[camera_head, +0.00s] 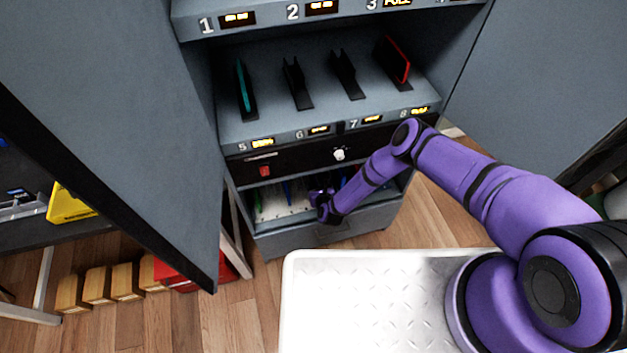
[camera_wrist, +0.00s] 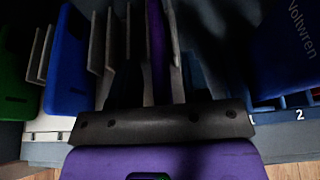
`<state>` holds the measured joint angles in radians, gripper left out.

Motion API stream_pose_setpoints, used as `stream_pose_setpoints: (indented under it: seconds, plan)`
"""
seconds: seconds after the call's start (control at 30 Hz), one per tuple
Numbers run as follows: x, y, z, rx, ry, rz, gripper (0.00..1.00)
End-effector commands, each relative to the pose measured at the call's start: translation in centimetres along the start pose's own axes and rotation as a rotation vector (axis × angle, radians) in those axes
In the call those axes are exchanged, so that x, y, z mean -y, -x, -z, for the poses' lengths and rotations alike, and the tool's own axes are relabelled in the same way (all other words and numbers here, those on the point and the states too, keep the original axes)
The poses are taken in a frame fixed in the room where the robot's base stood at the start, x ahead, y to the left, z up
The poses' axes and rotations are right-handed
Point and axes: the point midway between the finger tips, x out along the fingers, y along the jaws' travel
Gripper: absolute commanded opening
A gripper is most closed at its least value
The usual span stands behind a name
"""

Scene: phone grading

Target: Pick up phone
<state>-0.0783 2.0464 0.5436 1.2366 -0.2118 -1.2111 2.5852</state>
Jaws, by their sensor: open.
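In the wrist view a purple phone (camera_wrist: 157,45) stands on edge between pale grey rack dividers (camera_wrist: 112,45). My gripper (camera_wrist: 158,78) is open, its dark fingers on either side of the purple phone; contact cannot be told in the shadow. A blue phone (camera_wrist: 70,60) and a green phone (camera_wrist: 14,60) stand further left in the same rack. In the head view my gripper (camera_head: 322,201) reaches into the low bay of the cabinet, where a blue phone (camera_head: 287,190) shows to its left. My wrist hides part of the bay.
The shelf above holds a teal phone (camera_head: 243,85) at 5 and a red phone (camera_head: 397,60) at 8; holders 6 (camera_head: 296,85) and 7 (camera_head: 346,75) are empty. A blue item marked Voltwren (camera_wrist: 288,45) is at right in the wrist view. An open cabinet door (camera_head: 130,110) stands left.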

Motion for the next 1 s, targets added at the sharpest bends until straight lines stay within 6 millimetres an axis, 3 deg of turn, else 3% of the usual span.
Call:
stream_pose_setpoints:
  seconds: [0.13, 0.33, 0.77, 1.0]
  plan:
    - [0.0, 0.0, 0.0, 0.0, 0.0, 0.0, 0.43]
    - [0.0, 0.0, 0.0, 0.0, 0.0, 0.0, 0.0]
    - [0.0, 0.1, -0.3, 0.001, -0.001, 0.0, 0.0]
    - [0.1, 0.9, -2.4, 0.001, -0.002, 0.001, 0.0]
